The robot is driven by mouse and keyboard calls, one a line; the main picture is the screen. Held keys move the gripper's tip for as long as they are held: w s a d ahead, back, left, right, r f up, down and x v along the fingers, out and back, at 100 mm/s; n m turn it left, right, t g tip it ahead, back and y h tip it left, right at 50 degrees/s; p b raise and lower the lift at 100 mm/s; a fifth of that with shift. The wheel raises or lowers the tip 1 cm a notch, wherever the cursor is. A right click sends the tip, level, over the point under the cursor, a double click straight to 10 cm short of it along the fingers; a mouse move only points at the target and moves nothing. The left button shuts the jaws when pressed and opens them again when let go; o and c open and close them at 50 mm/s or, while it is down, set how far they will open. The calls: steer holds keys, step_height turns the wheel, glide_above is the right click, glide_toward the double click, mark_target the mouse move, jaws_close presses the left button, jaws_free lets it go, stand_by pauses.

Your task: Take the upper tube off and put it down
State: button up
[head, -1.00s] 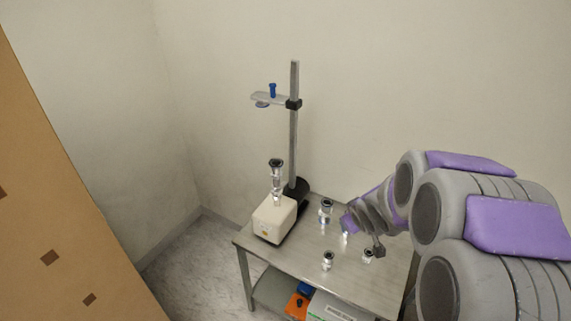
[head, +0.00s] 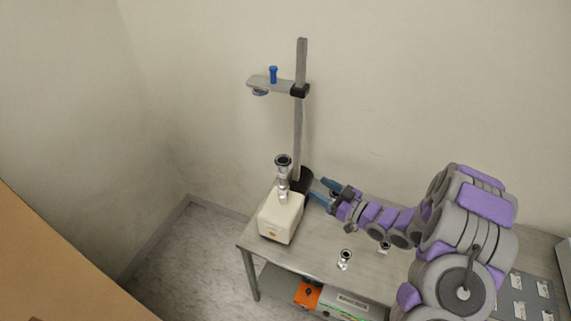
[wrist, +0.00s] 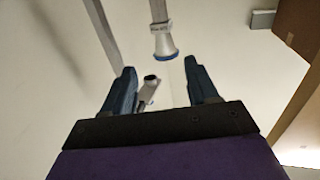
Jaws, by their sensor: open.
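A glass upper tube with a wide dark rim (head: 283,160) stands upright above a cream box (head: 281,217) at the table's left. My gripper (head: 320,191) is open and empty just to the right of the tube stack, its fingers pointing left. In the wrist view, which seems upside down, a flared tube with a blue rim (wrist: 163,42), apparently the upper tube, lies beyond and between the two open fingertips (wrist: 160,80). It touches neither finger. The lower joint of the stack is hard to make out.
A stand pole (head: 299,130) rises behind the box and carries a clamp plate (head: 285,87) with a blue knob (head: 273,74), above the tube. Another glass piece (head: 345,258) stands on the grey table (head: 315,262). A cardboard surface (head: 45,265) fills the lower left.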

mark_target(287, 170)
steer(key=b+x, duration=0.2)
steer(key=x, duration=1)
steer(key=shift+a+r, duration=0.15)
steer(key=shift+a, duration=0.1)
steer(key=b+x, duration=0.1)
steer(key=x, duration=0.4)
steer(key=shift+a+r, duration=0.15)
steer(key=shift+s, duration=0.1)
jaws_close()
